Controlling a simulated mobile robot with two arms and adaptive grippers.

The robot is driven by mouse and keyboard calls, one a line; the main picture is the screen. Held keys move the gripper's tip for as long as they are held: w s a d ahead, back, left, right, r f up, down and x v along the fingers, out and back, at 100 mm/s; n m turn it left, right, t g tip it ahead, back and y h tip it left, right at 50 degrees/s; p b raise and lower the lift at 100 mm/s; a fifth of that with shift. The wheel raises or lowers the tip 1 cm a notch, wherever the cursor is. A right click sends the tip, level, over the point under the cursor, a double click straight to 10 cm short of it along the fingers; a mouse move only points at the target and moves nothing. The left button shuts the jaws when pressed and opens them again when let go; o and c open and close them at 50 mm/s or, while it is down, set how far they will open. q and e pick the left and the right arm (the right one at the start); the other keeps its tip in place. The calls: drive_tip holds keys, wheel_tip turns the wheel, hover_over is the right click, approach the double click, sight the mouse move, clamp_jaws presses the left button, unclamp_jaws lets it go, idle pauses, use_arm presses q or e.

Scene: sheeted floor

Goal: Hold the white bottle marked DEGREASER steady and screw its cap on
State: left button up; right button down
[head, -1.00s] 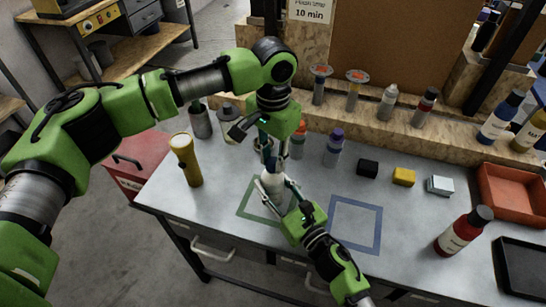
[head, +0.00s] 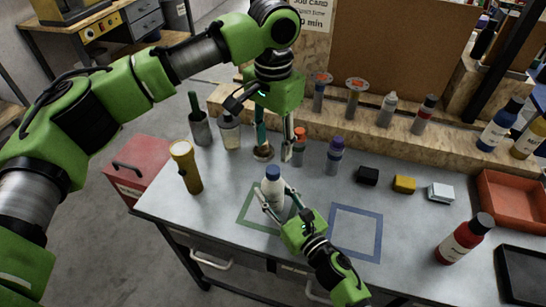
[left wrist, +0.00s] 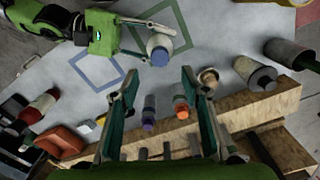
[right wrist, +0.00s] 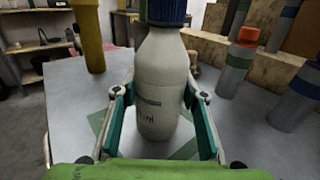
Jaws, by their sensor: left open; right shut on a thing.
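The white bottle (head: 273,192) stands upright at the green square outline, with its blue cap (head: 273,173) sitting on its neck. The bottle fills the middle of the right wrist view (right wrist: 160,90), where its small lettering is too blurred to read; the cap's lower part (right wrist: 166,10) shows at the top edge. My right gripper (head: 278,203) is shut around the bottle's body from the front right. My left gripper (head: 275,150) is open and empty, raised above and behind the bottle. In the left wrist view the capped bottle (left wrist: 158,42) lies beyond the open fingers.
A yellow flashlight (head: 187,168) stands left of the bottle. Orange-capped (head: 298,150) and purple-capped (head: 334,157) bottles stand behind it, near a brown round item (head: 263,153). A blue square outline (head: 356,232) to the right is empty. A red bottle (head: 463,238) stands farther right.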

use_arm(q)
wheel_tip(320, 180, up, 4)
drive_tip(key=shift+f, duration=0.1)
use_arm(e)
drive_tip(key=c, duration=1.2)
unclamp_jaws()
drive_tip(key=v, duration=1.2)
